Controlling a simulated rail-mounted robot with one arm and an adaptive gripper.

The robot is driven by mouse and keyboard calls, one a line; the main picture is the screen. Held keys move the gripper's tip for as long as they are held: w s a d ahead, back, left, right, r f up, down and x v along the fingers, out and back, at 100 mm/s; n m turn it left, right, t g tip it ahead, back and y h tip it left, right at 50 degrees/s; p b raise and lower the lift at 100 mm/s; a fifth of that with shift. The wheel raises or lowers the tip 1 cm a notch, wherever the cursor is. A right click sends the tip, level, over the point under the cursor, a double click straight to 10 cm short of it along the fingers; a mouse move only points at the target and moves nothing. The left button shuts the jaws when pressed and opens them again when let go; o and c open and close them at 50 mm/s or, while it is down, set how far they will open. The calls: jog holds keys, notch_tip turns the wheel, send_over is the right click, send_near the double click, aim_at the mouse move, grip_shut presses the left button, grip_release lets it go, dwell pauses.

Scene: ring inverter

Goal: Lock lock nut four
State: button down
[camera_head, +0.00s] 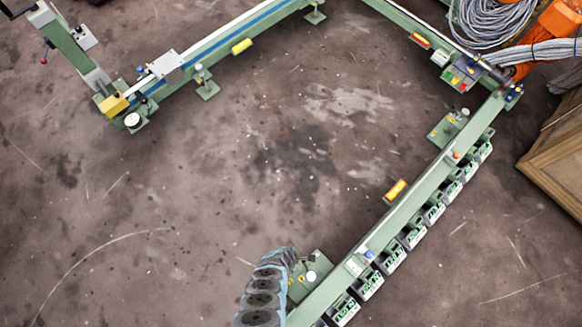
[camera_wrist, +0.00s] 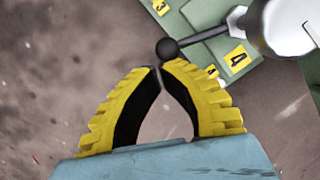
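In the wrist view my gripper (camera_wrist: 160,66) has two yellow ridged fingers with black inner pads. The fingertips are together or nearly so, with an empty gap behind them. A black ball knob (camera_wrist: 167,48) on a dark lever (camera_wrist: 205,34) lies right at the tips, in front of or touching the right one. The lever runs to a white cylindrical part (camera_wrist: 282,24) at upper right. A yellow label "4" (camera_wrist: 237,59) sits on the green plate (camera_wrist: 205,14) below the lever. In the head view my gripper (camera_head: 294,256) is beside a green foot plate (camera_head: 322,262); its fingers are too small to read.
Cable coils (camera_head: 492,20) and a wooden crate (camera_head: 555,155) are at right. The middle floor is clear.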

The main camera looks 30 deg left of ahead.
jog(key=shift+w+d, duration=0.2)
jog(key=shift+w, duration=0.2)
dwell(0.3)
jog(key=s+a+r+p, duration=0.3)
jog(key=a+r+p, duration=0.2)
jog(key=r+p, duration=0.4)
jog(key=shift+s+a+r, duration=0.15)
jog(key=shift+s+r, duration=0.15)
jog(key=shift+r, duration=0.3)
dwell(0.7)
